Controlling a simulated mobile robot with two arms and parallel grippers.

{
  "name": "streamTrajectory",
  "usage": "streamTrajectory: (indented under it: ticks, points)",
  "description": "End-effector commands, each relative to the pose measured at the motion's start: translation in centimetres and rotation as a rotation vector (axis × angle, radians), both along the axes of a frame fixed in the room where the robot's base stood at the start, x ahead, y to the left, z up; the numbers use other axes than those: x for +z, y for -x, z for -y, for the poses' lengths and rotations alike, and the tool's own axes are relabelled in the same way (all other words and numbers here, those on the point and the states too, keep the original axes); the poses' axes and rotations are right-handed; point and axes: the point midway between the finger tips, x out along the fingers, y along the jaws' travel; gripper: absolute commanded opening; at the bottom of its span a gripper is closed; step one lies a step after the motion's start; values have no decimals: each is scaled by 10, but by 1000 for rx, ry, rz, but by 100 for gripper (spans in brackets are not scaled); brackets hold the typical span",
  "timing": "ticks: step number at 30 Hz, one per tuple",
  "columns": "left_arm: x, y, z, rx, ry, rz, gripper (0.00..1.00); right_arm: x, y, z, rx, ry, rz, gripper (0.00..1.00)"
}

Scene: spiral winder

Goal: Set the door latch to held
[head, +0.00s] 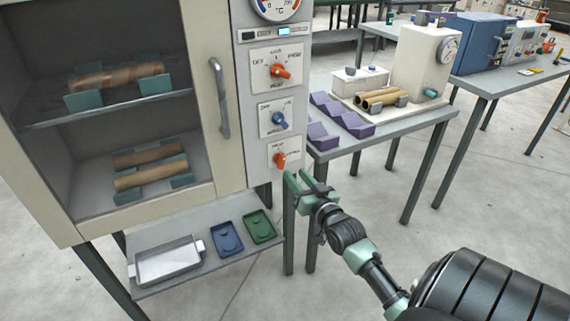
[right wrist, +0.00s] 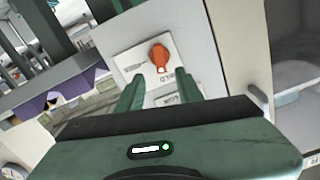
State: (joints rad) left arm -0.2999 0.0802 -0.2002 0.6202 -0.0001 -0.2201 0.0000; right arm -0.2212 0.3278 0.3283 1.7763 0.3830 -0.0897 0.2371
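The lowest orange knob (head: 280,160) sits on a white plate on the cabinet's control column, under a blue knob and another orange knob. Its small lettering is hard to read in the head view. In the right wrist view the orange knob (right wrist: 159,57) is ahead of the fingers, with printed labels beside it. My right gripper (head: 297,180) is open and empty, just below and right of the knob in the head view. In the wrist view its two green fingers (right wrist: 158,92) are apart, with the knob beyond their tips and no contact visible. My left gripper is not in view.
The cabinet door handle (head: 219,97) is left of the knobs; brown tubes lie on the shelves inside. Below is a shelf with a metal tray (head: 167,262), a blue tray (head: 227,238) and a green tray (head: 259,226). A table with purple holders (head: 322,134) stands at right.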

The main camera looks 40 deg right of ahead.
Motion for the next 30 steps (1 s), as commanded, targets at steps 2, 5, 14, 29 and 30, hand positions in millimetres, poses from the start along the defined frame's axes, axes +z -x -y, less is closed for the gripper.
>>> streamTrajectory:
  ticks: [2, 5, 14, 29, 30]
  points:
    - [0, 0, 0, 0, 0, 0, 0, 5, -6, 2, 0, 0, 12, 36]
    - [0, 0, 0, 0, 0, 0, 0, 6, -19, 5, 0, 0, 10, 36]
    - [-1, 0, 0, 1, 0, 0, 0, 4, -63, 16, 0, 1, 8, 36]
    - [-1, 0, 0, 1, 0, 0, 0, 3, -75, 18, 0, 1, 5, 17]
    - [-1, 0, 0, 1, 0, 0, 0, 3, -75, 18, 0, 1, 5, 6]
